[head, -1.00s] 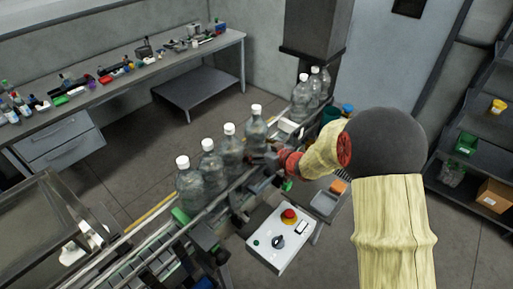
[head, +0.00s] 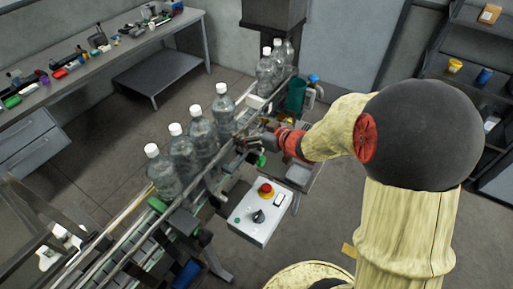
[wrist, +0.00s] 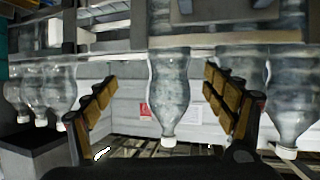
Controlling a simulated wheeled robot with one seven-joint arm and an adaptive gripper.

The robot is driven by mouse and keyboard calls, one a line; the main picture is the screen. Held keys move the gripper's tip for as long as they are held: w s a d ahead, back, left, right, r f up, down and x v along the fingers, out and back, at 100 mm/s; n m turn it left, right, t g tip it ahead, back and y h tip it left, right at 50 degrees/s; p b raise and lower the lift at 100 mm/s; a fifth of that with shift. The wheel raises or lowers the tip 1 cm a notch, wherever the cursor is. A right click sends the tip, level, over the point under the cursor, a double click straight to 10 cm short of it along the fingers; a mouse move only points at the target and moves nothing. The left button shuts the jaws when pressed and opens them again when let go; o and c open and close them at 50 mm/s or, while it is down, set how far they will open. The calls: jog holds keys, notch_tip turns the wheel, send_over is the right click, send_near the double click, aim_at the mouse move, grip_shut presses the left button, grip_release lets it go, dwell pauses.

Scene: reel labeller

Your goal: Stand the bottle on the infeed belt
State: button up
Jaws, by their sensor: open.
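Several clear bottles with white caps stand upright on the conveyor belt (head: 108,258). The one nearest my gripper is the clear bottle (head: 224,114), at the far end of the front row. My gripper (head: 246,143) is at the belt's right side, close to this bottle. In the wrist view, which shows the scene upside down, my gripper (wrist: 160,80) is open, with one bottle (wrist: 169,92) between its fingers in the picture. Gaps show on both sides of it. I cannot tell how far the bottle is beyond the fingertips.
A control box (head: 258,220) with a red button stands right of the belt. Three more bottles (head: 266,75) stand farther back on the line, by a dark column (head: 272,20). A cluttered bench (head: 130,55) is at the left, shelves (head: 470,65) at the right.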

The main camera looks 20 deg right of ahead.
jog(key=s+d+r+m+g+h, duration=0.1)
jog(key=s+d+r+m+h, duration=0.1)
jog(key=s+d+r+h, duration=0.25)
jog(key=s+d+r+m+g+h, duration=0.1)
jog(key=s+r+m+h, duration=0.15)
jog(key=s+r, duration=0.35)
jog(key=s+a+g+y, duration=0.1)
jog(key=s+a, duration=0.4)
jog(key=s, duration=0.5)
jog(key=s+a+r+g+y, duration=0.1)
jog(key=s+a+g, duration=0.2)
jog(key=s, duration=0.7)
jog(key=shift+a+r+g, duration=0.2)
jog(key=shift+a+g, duration=0.2)
jog(key=shift+a, duration=0.6)
notch_tip(320, 180, down, 19)
jog(key=b, duration=1.9)
jog(key=shift+w+r, duration=0.1)
jog(key=shift+r, duration=0.05)
